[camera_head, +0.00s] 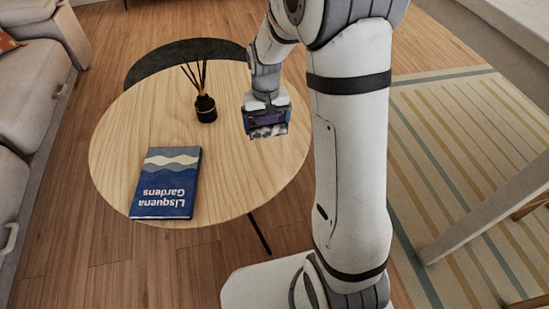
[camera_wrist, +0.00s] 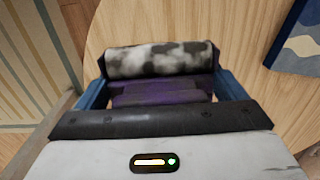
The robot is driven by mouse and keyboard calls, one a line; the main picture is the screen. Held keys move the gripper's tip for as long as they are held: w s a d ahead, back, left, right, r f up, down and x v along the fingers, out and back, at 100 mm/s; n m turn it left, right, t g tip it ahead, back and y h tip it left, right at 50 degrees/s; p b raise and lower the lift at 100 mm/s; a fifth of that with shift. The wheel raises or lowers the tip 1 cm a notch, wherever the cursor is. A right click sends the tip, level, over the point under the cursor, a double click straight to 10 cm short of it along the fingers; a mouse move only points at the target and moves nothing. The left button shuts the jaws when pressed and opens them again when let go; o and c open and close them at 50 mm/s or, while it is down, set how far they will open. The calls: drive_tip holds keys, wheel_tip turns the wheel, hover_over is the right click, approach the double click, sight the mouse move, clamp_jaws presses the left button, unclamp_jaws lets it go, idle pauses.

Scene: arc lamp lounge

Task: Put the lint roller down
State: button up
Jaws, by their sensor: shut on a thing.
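The lint roller (camera_wrist: 158,60) has a grey-and-white mottled roll and a purple body. In the wrist view it sits between the blue fingers of my gripper (camera_wrist: 160,95), which is shut on it. In the head view my gripper (camera_head: 266,115) points down at the right part of the round wooden table (camera_head: 140,115), and the lint roller (camera_head: 268,131) shows at its lower end. I cannot tell whether the roller touches the tabletop.
A blue book (camera_head: 167,183) lies at the table's front left. A black reed diffuser (camera_head: 205,108) stands left of my gripper. A dark round surface (camera_head: 180,52) is behind the table. A grey sofa (camera_head: 30,90) is at the left. The tabletop between book and gripper is clear.

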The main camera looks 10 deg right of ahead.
sight(268, 153)
wheel_tip(268, 153, down, 10)
drive_tip(key=b, duration=0.4)
drive_tip(key=shift+r, duration=0.1)
drive_tip(key=shift+f, duration=0.2)
drive_tip(key=o, duration=0.7)
drive_tip(key=shift+o, duration=0.2)
drive_tip(key=shift+r, duration=0.1)
